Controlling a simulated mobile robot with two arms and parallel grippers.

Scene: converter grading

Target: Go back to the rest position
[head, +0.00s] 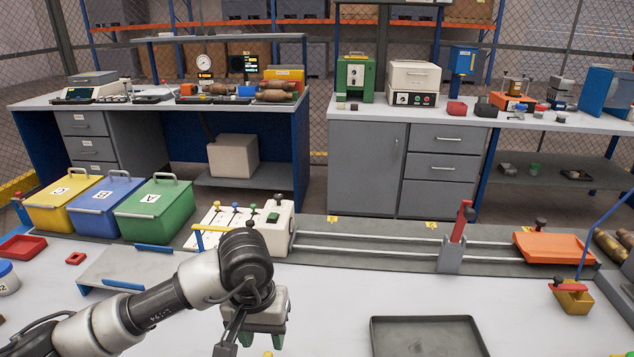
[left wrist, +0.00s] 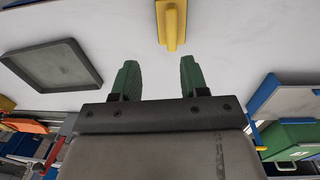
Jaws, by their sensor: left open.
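My left gripper (head: 262,339) hangs over the white table at the lower middle of the head view, its green fingers pointing down. In the left wrist view the two green fingers (left wrist: 156,78) stand apart with nothing between them. A yellow handled piece (left wrist: 172,26) lies on the table beyond the fingertips, apart from them. Only a small yellow bit of something shows below the gripper in the head view. My right gripper is in neither view.
A dark shallow tray (head: 425,338) lies right of my gripper. Yellow, blue and green lidded bins (head: 155,211) stand at the left. A white lever box (head: 279,228) stands behind my arm, beside a rail track (head: 370,250) with an orange tray (head: 553,247).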

